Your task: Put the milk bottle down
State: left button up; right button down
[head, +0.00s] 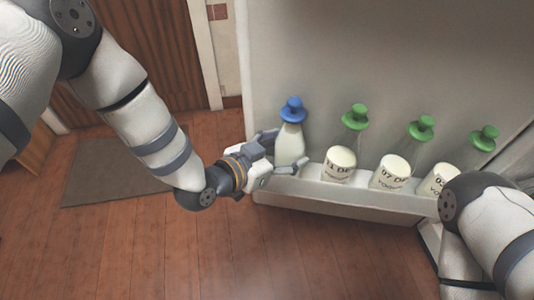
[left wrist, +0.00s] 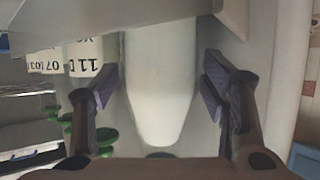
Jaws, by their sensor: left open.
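The milk bottle (head: 290,143), white with a blue cap, stands upright at the left end of the door shelf (head: 345,198). My left gripper (head: 284,152) reaches it from the left, with one finger on each side of the bottle. In the left wrist view the white bottle (left wrist: 160,85) lies between the two open fingers (left wrist: 160,92), with a gap visible on both sides. Its lower end is hidden by the shelf wall. My right arm shows at the lower right, but its gripper is out of view.
Several clear bottles with green caps (head: 355,116) and white printed labels (head: 339,164) stand in the same shelf to the right. The pale door panel (head: 330,50) rises behind them. A brown mat (head: 120,175) lies on the wooden floor (head: 250,260), which is clear before the shelf.

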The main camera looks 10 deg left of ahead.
pick_arm(q)
jog(key=p+v, duration=0.2)
jog(key=v, duration=0.8)
jog(key=s+a+f+n+g+y, duration=0.2)
jog(key=s+a+f+g, duration=0.1)
jog(key=s+f, duration=0.5)
jog(key=s+a+f+n+g+y, duration=0.2)
jog(key=s+f+g, duration=0.3)
jog(key=s, duration=0.5)
jog(key=s+a+n+g+y, duration=0.1)
jog(key=s+a+g, duration=0.2)
jog(key=s, duration=0.7)
jog(key=s+a+n+g+y, duration=0.2)
jog(key=s+a+g, duration=0.1)
jog(key=s, duration=0.7)
jog(key=s+a+n+g+y, duration=0.1)
jog(key=s+a+g, duration=0.2)
jog(key=s, duration=0.7)
jog(key=shift+s+a+f+y, duration=0.15)
jog(key=shift+s+a+y, duration=0.25)
jog(key=shift+a, duration=0.2)
